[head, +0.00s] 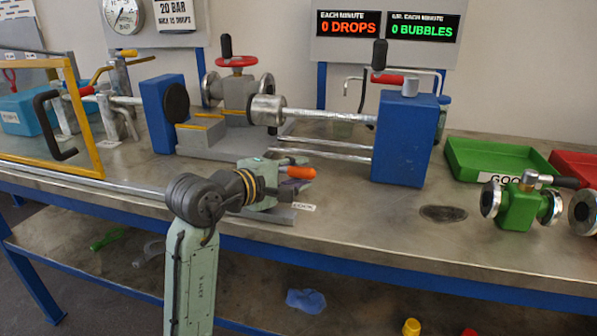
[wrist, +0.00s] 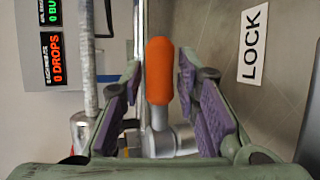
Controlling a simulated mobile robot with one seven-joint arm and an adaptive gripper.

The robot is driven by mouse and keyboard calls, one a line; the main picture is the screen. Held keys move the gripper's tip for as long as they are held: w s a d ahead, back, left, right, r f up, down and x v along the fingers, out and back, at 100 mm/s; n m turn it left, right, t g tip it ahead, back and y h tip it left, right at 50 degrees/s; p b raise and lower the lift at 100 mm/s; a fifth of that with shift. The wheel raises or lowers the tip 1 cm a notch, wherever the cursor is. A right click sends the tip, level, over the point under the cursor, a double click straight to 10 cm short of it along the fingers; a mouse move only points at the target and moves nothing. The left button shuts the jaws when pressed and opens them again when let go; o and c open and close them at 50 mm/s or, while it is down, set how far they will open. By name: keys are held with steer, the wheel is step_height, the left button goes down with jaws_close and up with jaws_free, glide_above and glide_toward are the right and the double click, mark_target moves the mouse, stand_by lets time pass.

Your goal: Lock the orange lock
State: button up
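The orange lock is an orange-capped lever (head: 290,172) on a grey metal base, near the front edge of the bench. In the wrist view the orange handle (wrist: 160,70) stands between the fingers, with its grey stem below. My gripper (wrist: 160,105) is open around the lever, with its purple pads apart and a gap on either side of it. In the head view my gripper (head: 285,178) reaches in from the left and hides much of the lock. A white LOCK label (head: 303,207) lies to the right, and it also shows in the wrist view (wrist: 252,42).
A blue clamp block (head: 404,138) with steel rods stands behind to the right, and another blue block (head: 162,112) behind to the left. A red-wheeled valve (head: 237,85) sits between them. A green valve (head: 520,205) and a green tray (head: 500,160) are farther right.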

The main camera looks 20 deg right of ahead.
steer(key=shift+w+d+f, duration=0.1)
steer(key=shift+w+d, duration=0.15)
steer(key=shift+d, duration=0.15)
jaws_close()
stand_by(0.5)
